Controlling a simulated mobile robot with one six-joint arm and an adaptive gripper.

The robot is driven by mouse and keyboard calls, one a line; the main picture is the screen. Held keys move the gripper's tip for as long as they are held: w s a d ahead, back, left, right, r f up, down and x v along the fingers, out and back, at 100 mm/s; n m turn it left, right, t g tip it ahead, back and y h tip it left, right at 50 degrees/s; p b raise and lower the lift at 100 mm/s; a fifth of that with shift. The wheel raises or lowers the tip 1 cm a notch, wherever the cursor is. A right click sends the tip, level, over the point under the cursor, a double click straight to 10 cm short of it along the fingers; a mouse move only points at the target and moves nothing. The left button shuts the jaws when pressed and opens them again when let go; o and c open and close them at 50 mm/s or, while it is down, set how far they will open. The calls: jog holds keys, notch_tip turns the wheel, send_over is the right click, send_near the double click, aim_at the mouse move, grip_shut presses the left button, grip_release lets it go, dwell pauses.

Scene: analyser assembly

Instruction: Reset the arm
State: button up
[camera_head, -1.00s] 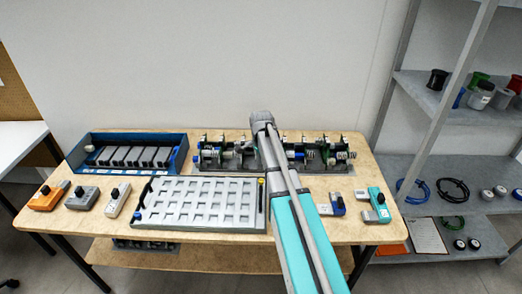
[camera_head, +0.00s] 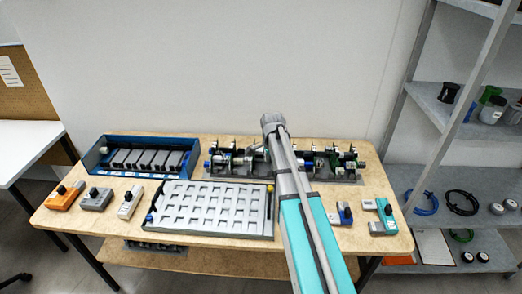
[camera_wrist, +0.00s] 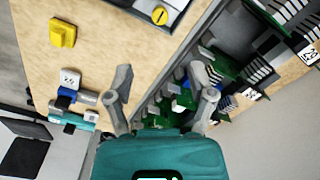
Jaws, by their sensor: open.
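My gripper (camera_wrist: 162,92) shows in the wrist view with its two grey fingers spread apart and nothing between them. It hangs above the grey assembly fixture (camera_wrist: 150,110) with green boards. In the head view my teal and grey arm (camera_head: 305,215) reaches over the table to that fixture (camera_head: 225,166) at the back, and my gripper is hidden there. In the wrist view a blue and grey part (camera_wrist: 70,84) and a teal part (camera_wrist: 72,117) lie on the table beside the fixture.
The wooden table (camera_head: 100,228) holds a grey slotted tray (camera_head: 210,208), a blue bin (camera_head: 110,168), and orange (camera_head: 64,196), grey (camera_head: 96,199) and white (camera_head: 129,202) parts. A metal shelf (camera_head: 455,118) stands at the right. The air above the tray is clear.

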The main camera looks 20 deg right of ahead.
jog(key=s+a+n, duration=0.7)
jog(key=s+n, duration=0.1)
jog(key=s, duration=0.2)
jog(key=s+a+n, duration=0.7)
jog(key=s+n, duration=0.1)
jog(key=s, duration=0.2)
jog(key=shift+s, duration=0.35)
